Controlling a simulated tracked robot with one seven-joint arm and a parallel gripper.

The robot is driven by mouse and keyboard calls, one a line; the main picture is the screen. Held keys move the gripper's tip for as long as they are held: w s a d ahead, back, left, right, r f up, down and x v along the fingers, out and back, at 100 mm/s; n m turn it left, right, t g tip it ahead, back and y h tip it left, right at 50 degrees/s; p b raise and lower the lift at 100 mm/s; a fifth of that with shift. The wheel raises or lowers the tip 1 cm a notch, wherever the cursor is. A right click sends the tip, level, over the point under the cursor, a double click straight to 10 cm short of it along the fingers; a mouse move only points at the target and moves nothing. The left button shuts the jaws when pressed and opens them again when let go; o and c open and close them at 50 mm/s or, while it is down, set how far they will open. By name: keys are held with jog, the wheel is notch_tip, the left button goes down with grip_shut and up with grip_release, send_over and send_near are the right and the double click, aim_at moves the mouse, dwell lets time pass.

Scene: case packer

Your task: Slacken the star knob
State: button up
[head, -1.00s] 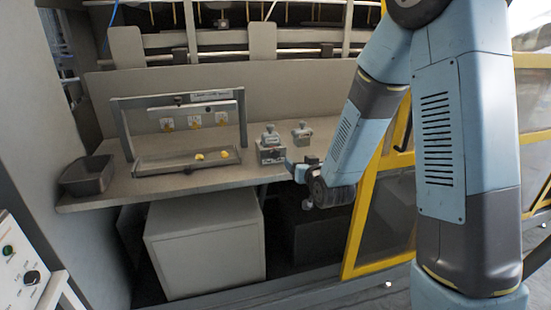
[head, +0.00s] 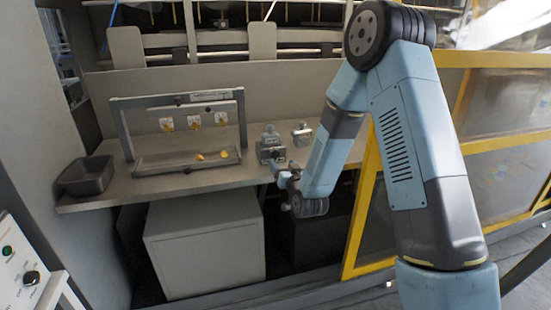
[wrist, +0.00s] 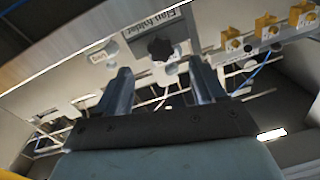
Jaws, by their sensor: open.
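The star knob (wrist: 160,48) is a dark, lobed knob on a pale panel in the wrist view, beside a label reading "Flap folder" (wrist: 158,24). It shows beyond and between my two fingertips, apart from them. My gripper (wrist: 160,72) is open, with nothing between its fingers. In the head view my gripper (head: 278,172) is at the bench's front edge, to the right of the frame (head: 118,128) that carries the label. The knob is too small to make out surely in the head view.
Yellow-tagged parts (wrist: 233,39) line the panel at right in the wrist view. In the head view, grey blocks with knobs (head: 270,150) stand on the bench near my gripper. A dark bin (head: 86,176) sits at the left end. A yellow-framed guard (head: 368,210) stands at right.

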aim_at(276, 155)
jog(key=x, duration=0.7)
